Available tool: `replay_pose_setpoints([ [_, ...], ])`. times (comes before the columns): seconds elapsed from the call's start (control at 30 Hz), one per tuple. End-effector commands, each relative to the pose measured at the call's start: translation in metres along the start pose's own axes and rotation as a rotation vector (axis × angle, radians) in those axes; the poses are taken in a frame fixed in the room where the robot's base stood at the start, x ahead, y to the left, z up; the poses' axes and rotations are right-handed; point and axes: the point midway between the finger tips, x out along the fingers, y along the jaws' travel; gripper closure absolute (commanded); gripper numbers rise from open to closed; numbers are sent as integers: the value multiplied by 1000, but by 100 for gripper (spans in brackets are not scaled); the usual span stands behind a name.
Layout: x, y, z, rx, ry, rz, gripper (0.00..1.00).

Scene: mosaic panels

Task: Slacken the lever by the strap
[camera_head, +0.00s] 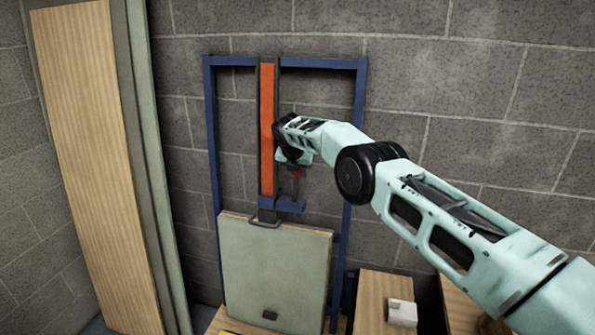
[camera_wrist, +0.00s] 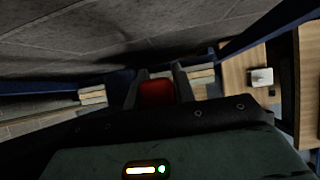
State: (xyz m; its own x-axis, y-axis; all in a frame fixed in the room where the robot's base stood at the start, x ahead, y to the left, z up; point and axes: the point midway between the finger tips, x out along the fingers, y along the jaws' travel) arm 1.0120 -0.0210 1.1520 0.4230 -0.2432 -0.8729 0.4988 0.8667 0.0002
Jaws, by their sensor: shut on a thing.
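The orange strap (camera_head: 267,130) runs straight down inside a blue upright frame (camera_head: 211,140) against the block wall. Just right of it a thin dark lever (camera_head: 295,188) stands about upright above a blue bracket (camera_head: 290,206). The lever's red end shows just below my gripper (camera_head: 295,168). In the wrist view the red lever end (camera_wrist: 157,93) sits between the two dark fingers of my gripper (camera_wrist: 157,84), which is shut on it. My wrist hides part of the lever's top in the head view.
A pale green panel (camera_head: 275,270) stands at the strap's lower end, with a dark hook (camera_head: 265,221) at its top edge. A tall wood-faced board (camera_head: 95,150) leans at the left. Wooden boxes, one bearing a white block (camera_head: 402,313), stand low right.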

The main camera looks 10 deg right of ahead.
Motion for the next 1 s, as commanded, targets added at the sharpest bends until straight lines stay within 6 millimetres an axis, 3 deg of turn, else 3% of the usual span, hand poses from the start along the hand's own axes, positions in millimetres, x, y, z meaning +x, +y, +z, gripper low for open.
replay_pose_setpoints([
  [0.27,1,-1,0,2,1,-1,100],
  [0.3,1,-1,0,2,1,-1,66],
  [0.37,1,-1,0,2,1,-1,53],
  [0.77,-2,0,0,0,1,-1,53],
  [1.0,-24,0,-1,0,-1,1,53],
])
